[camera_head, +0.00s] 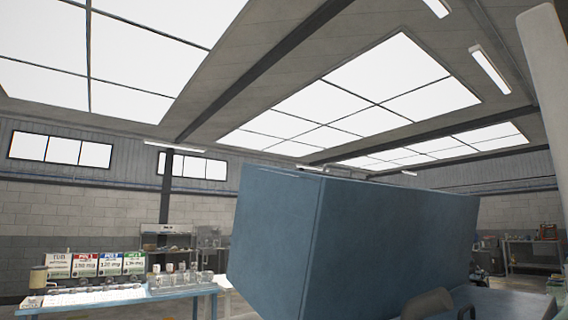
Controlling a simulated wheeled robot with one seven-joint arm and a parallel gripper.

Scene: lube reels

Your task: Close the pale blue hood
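A large blue box-shaped body, which I take to be the hood (390,240), fills the middle right of the head view. My gripper does not show in this view.
A beige rounded part (427,303) is at the bottom edge below the hood. A workbench (530,252) stands at the far right.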

